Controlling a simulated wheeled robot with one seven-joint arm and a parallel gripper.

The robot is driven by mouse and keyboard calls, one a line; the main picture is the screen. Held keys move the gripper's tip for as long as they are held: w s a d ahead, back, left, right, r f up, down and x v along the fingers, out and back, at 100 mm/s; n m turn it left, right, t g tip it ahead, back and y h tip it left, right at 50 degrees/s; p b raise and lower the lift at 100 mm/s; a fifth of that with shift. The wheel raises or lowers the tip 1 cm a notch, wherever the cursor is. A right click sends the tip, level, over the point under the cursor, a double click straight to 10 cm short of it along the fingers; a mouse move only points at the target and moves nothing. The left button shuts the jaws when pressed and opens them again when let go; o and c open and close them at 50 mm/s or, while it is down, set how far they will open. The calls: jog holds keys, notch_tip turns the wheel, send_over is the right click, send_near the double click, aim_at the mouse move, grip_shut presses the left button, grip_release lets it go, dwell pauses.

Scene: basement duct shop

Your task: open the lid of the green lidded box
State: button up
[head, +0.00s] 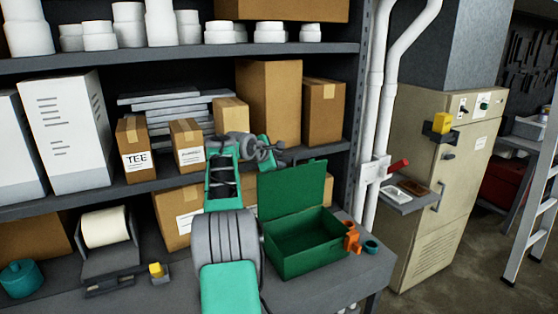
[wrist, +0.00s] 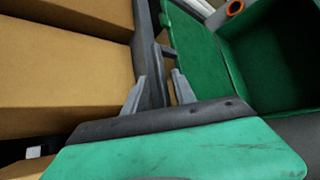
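The green lidded box (head: 305,258) stands on the workbench, and its inside shows. Its lid (head: 292,190) stands up, roughly upright, at the box's back edge. In the wrist view the lid (wrist: 203,48) is a green panel at upper centre, with the box's dark interior (wrist: 275,65) to its right. My gripper (head: 272,150) is above the lid's top left corner in the head view. In the wrist view my gripper's fingers (wrist: 158,82) are apart, with nothing held between them, left of the lid. Whether a finger touches the lid I cannot tell.
Cardboard boxes (head: 268,100) fill the shelf behind. An orange clamp-like piece (head: 351,238) sits at the box's right side, beside a teal ring (head: 371,246). White pipes (head: 372,120) rise on the right, next to a beige cabinet (head: 440,180). A tape roll holder (head: 105,240) stands left.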

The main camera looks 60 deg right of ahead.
jog(key=b+v, duration=0.1)
jog(key=v, duration=0.6)
jog(key=shift+a+b, duration=0.15)
jog(key=shift+b, duration=0.2)
jog(key=shift+w+r, duration=0.1)
